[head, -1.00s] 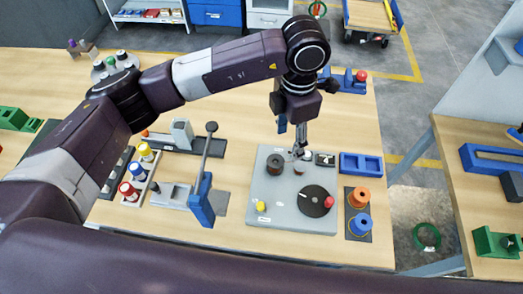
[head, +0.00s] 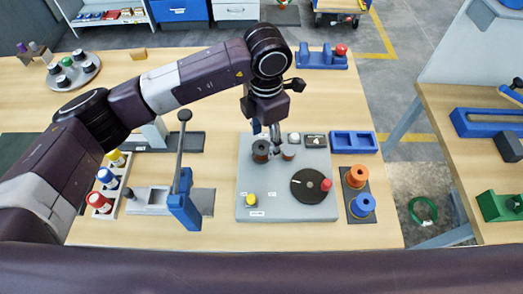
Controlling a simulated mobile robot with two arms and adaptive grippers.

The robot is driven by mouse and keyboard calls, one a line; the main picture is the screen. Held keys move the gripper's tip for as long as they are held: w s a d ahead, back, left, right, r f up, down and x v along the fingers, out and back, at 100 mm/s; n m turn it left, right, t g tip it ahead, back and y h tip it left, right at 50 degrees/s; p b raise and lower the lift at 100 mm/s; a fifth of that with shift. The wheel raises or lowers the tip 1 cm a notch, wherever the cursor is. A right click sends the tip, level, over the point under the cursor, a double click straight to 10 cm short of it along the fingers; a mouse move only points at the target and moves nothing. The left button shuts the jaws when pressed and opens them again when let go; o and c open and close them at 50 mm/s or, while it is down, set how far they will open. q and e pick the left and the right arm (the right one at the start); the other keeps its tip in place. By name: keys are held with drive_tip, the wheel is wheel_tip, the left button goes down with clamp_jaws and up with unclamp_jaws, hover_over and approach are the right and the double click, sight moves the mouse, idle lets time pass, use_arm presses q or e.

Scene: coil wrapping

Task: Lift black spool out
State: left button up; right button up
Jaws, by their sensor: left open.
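The dark spool (head: 260,152), the black one, stands upright near the back left of a grey board (head: 285,200) on the wooden table. My left gripper (head: 274,146) comes down from above at the back of the board. Its jaws are open and low, close to the right side of the black spool, between it and a small brownish post (head: 288,153). I cannot tell whether a finger touches the spool. My right gripper is not in view.
The board also carries a black disc (head: 305,186) with a red knob and a yellow knob (head: 250,200). To the right stand orange (head: 357,176) and blue (head: 362,205) spools and a blue tray (head: 354,142).

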sight(262, 148)
use_arm(q)
drive_tip(key=shift+a+f+p, duration=0.25)
drive_tip(key=shift+f+p, duration=0.3)
drive_tip(key=shift+f, duration=0.1)
drive_tip(key=f, duration=0.1)
drive_tip(key=f+p, duration=0.2)
drive_tip(key=shift+w+a+f, duration=0.15)
drive_tip(key=shift+w+a, duration=0.05)
drive_tip(key=shift+a, duration=0.05)
drive_tip(key=shift+f, duration=0.6)
drive_tip(key=c, duration=1.2)
